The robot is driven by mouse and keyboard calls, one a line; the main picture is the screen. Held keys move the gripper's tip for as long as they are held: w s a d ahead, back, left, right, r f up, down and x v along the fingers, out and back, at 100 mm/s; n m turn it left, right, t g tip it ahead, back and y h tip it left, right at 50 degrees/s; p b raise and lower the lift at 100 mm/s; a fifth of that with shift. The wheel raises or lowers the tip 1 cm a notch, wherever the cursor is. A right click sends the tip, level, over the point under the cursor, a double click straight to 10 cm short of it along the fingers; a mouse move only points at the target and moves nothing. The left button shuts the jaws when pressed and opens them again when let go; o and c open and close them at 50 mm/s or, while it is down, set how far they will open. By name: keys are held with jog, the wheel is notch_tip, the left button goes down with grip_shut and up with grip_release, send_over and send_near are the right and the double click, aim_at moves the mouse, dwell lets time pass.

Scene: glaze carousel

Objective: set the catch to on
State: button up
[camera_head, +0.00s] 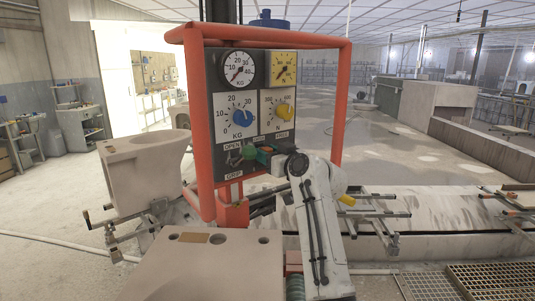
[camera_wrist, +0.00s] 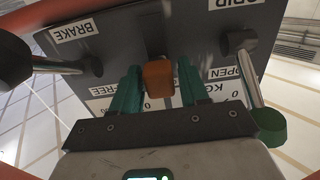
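An orange handle (camera_wrist: 158,78) on a short dark stem stands out from the control panel (camera_head: 229,80) in the wrist view. No label naming it as the catch, and no on mark, is readable. My gripper (camera_wrist: 160,84) has its teal fingers either side of the handle. They look open, with a narrow gap at least on the right; light contact on the left cannot be ruled out. In the head view my gripper (camera_head: 264,157) is at the panel's lower part, and its wrist and arm hide the handle and the lower right corner.
A lever with a green knob (camera_wrist: 270,125) stands close beside my gripper, near the OPEN and GRIP labels. Another metal lever (camera_wrist: 62,66) is by the BRAKE label. A blue knob (camera_head: 242,119) and yellow knob (camera_head: 283,111) sit above. A red tube frame (camera_head: 344,105) surrounds the panel.

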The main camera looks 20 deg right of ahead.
aim_at(259, 164)
grip_shut()
dwell(0.3)
jog(key=shift+f+b, duration=1.7)
jog(key=shift+f, duration=0.5)
grip_release()
jog(key=shift+f, duration=0.1)
jog(key=shift+o, duration=1.3)
jog(key=b+v, duration=0.1)
jog(key=v, duration=0.9)
jog(key=shift+s+d+b, duration=0.15)
jog(key=shift+s+b, duration=0.15)
jog(key=shift+s, duration=0.05)
